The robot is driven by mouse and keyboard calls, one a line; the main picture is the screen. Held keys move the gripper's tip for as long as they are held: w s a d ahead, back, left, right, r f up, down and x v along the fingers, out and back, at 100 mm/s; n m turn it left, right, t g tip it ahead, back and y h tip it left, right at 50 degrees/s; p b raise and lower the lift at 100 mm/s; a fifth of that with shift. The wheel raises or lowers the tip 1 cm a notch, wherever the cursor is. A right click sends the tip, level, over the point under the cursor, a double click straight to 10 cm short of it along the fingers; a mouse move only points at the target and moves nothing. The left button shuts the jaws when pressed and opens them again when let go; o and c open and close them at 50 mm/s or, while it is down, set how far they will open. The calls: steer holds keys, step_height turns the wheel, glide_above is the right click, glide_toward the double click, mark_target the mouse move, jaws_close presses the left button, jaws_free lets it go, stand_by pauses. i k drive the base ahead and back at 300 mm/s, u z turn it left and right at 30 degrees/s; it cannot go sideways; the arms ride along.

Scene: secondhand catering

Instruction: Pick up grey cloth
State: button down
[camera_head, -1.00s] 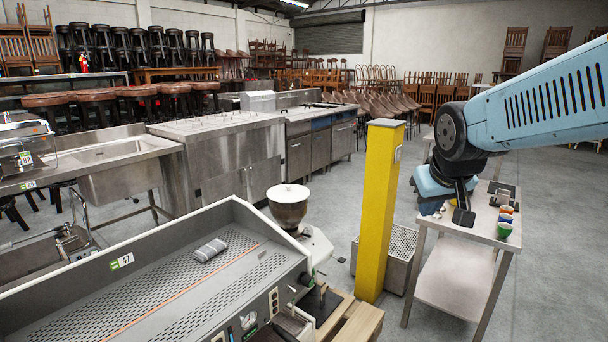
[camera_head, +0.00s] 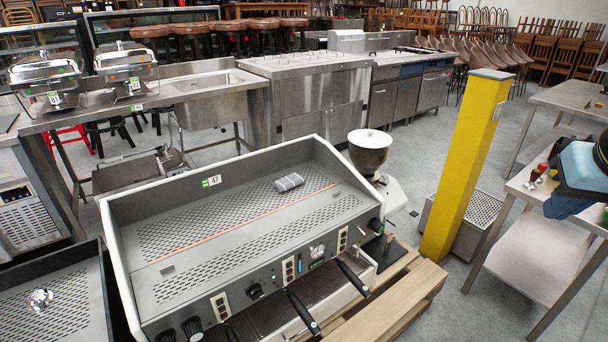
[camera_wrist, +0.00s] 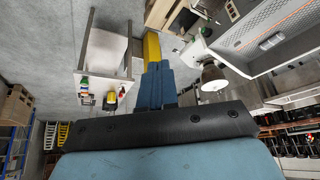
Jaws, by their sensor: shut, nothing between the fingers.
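The grey cloth (camera_head: 289,182) is a small folded bundle lying on the perforated top tray of the espresso machine (camera_head: 187,285) in the head view. It also shows as a small light patch (camera_wrist: 271,41) on that tray in the wrist view. My gripper (camera_wrist: 153,68) is shut and empty, its blue fingers together in the wrist view. It is well apart from the cloth. In the head view, part of my wrist shows at the right edge, near the steel side table and across the yellow post from the machine.
A grinder with a round hopper (camera_head: 369,150) stands at the machine's right end. Steel counters and a sink (camera_head: 200,85) are behind. Grey floor shows between them.

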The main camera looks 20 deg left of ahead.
mark_target(294, 180)
steer(key=u, duration=1.4)
steer(key=k, duration=0.85)
steer(key=z, duration=0.15)
steer(key=i, duration=1)
steer(key=z, duration=0.1)
